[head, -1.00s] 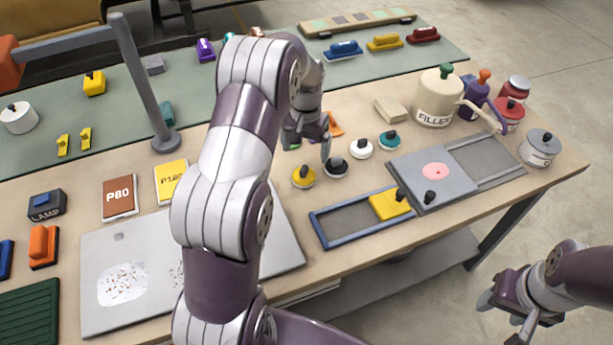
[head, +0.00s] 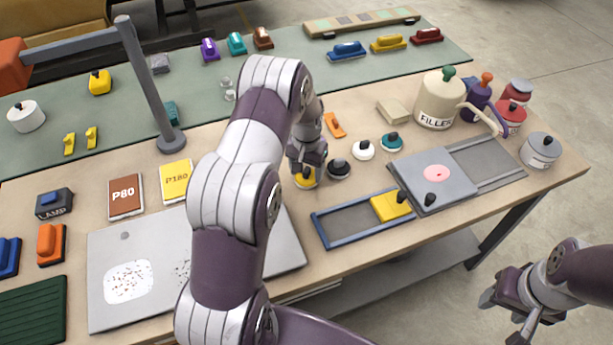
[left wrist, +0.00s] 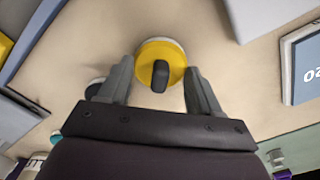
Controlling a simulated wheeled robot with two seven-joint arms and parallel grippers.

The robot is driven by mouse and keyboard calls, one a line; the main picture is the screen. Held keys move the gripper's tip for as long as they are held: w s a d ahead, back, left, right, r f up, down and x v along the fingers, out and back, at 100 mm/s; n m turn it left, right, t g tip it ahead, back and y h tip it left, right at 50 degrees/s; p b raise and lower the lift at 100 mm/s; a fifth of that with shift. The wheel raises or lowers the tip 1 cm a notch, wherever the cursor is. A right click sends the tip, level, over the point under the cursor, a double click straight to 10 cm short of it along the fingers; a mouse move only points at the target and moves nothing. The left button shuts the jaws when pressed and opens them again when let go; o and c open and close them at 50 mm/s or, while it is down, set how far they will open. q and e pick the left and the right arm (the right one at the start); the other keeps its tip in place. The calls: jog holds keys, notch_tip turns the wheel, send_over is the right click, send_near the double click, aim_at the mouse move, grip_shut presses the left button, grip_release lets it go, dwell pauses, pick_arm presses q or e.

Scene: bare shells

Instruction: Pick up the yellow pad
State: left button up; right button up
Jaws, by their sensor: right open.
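The yellow pad (head: 304,184) is a round disc with a dark knob, at the left end of a row of round pads on the bench. It also shows in the left wrist view (left wrist: 149,50), resting on the wooden top. My left gripper (head: 308,164) is over it and hides part of it in the head view. In the left wrist view its fingers (left wrist: 160,76) are apart, with the knob between them in the picture and clear of both. My right gripper (head: 503,317) is open and empty, off the bench's front edge.
Black (head: 338,168), white (head: 363,150) and teal (head: 391,141) round pads stand to the right. A blue-framed tray (head: 345,222) with a yellow block (head: 390,207) lies in front. An orange piece (head: 334,124) lies behind. A grey board (head: 110,309) lies at front left.

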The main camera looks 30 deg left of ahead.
aim_at(306, 169)
pick_arm(q)
jog(key=shift+s, duration=0.1)
jog(key=shift+c, duration=0.5)
jog(key=shift+r, duration=0.35)
grip_shut()
notch_tip(306, 169, up, 2)
jog(key=shift+r+b, duration=0.2)
jog(key=shift+b, duration=0.35)
jog(key=w+d+r+p, duration=0.4)
jog(key=w+d+r, duration=0.3)
jog(key=d, duration=0.1)
jog(key=shift+w+d+r, duration=0.4)
jog(key=c, duration=0.5)
grip_release()
grip_shut()
